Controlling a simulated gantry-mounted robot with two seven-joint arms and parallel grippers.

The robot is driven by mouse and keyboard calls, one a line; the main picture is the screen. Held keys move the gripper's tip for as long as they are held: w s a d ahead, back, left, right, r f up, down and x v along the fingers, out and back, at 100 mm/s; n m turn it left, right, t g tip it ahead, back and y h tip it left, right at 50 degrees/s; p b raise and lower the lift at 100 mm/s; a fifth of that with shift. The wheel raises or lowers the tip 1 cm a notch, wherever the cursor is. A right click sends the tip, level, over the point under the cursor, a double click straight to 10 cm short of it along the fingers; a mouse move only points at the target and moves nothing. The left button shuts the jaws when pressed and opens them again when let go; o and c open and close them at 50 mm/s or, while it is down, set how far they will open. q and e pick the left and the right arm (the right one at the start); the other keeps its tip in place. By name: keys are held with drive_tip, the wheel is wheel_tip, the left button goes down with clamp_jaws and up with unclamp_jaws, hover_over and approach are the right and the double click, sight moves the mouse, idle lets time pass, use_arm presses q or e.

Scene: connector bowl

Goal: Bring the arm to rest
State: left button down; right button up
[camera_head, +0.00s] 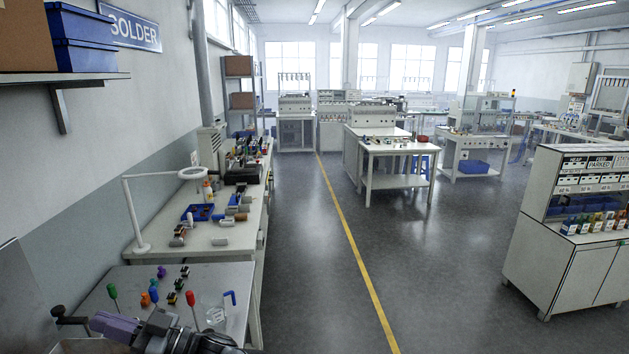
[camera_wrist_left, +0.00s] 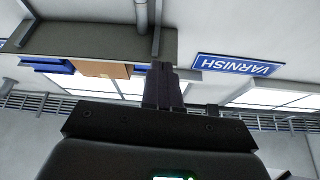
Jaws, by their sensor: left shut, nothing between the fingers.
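My left arm and gripper (camera_head: 148,330) show at the bottom left of the head view, above the front edge of the near metal bench (camera_head: 135,283). In the left wrist view the two dark fingers of my left gripper (camera_wrist_left: 162,72) are together, with nothing between them. The fingers point toward a wall with a shelf and a blue sign. A clear bowl (camera_head: 216,315) stands on the near bench, to the right of the gripper and apart from it. My right gripper is not in view.
Several small connectors and tools lie on the near bench, among them a red-handled tool (camera_head: 190,296) and a green-handled one (camera_head: 112,291). Behind is a bench with a ring lamp (camera_head: 133,215) and a blue tray (camera_head: 188,213).

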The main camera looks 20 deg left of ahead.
use_arm(q)
wheel_tip(320, 180, down, 12)
drive_tip(key=s+a+r+m+t+y, duration=0.1)
drive_tip(key=s+m+t+y, duration=0.2)
drive_tip(key=m+t, duration=1.05)
drive_tip(key=w+d+f+m+t+h, duration=0.2)
drive_tip(key=d+f+m+t+h, duration=0.3)
drive_tip(key=h, duration=0.3)
drive_tip(key=w+d+f+m+t+h, duration=0.35)
drive_tip(key=d+f+t+h, duration=0.25)
drive_tip(key=f+h, duration=0.2)
drive_tip(key=s+d+f+m+g+h, duration=0.2)
drive_tip(key=s+d+f+g+h, duration=0.15)
drive_tip(key=d, duration=0.35)
drive_tip(key=s+d+f+m+g+h, duration=0.1)
drive_tip(key=s+d+f+g+h, duration=0.1)
drive_tip(key=s+d+f+h, duration=0.45)
drive_tip(key=s+d+n+g+y, duration=0.1)
drive_tip(key=s+d+g+y, duration=0.15)
drive_tip(key=s+g, duration=0.35)
wheel_tip(320, 180, up, 26)
drive_tip(key=p, duration=2.6)
drive_tip(key=shift+w+h, duration=0.2)
drive_tip(key=shift+h, duration=0.15)
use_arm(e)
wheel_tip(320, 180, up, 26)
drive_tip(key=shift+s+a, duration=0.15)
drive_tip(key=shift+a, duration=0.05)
